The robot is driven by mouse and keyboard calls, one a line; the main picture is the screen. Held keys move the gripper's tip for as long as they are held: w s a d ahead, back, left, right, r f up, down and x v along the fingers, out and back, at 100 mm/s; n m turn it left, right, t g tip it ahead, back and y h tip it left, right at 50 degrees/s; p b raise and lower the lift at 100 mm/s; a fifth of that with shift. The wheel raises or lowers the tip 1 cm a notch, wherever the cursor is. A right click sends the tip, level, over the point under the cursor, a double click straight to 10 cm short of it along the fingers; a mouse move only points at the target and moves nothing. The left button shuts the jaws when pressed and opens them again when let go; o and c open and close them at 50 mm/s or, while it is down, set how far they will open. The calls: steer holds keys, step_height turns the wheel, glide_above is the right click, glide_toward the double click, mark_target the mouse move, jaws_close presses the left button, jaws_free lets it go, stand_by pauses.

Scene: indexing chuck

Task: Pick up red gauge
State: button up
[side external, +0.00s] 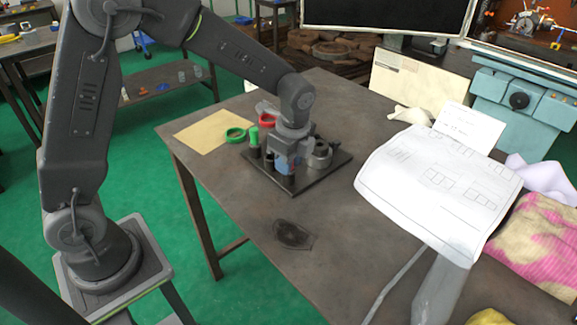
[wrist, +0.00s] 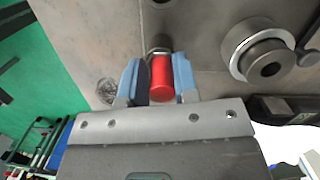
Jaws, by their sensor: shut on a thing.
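The red gauge (wrist: 161,80) is a red cylinder between the two blue fingers of my gripper (wrist: 157,66) in the wrist view. The fingers are shut on it. A small grey metal end shows just beyond the gauge; I cannot tell whether it is part of the gauge or something behind it. In the side view my gripper (side external: 285,172) is low over the dark base plate (side external: 312,184), beside the grey round chuck (side external: 320,155). The red gauge is mostly hidden there by the fingers. The chuck (wrist: 262,58) also shows at the right in the wrist view.
A green gauge (side external: 253,134) stands on the plate's left side. White papers (side external: 440,185) cover the right side. The table's front is mostly clear.

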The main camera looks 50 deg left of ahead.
jaws_close()
steer(key=shift+r, duration=0.55)
step_height(320, 180, up, 3)
steer(key=shift+f, duration=0.15)
steer(key=s+a+r, duration=0.4)
steer(key=a+r, duration=0.3)
steer(key=a, duration=0.3)
steer(key=w+d, duration=0.9)
steer(key=w, duration=0.5)
steer(key=shift+w+d+f, duration=0.2)
steer(key=shift+w+f, duration=0.05)
steer(key=shift+w, duration=0.1)
steer(key=shift+f, duration=0.1)
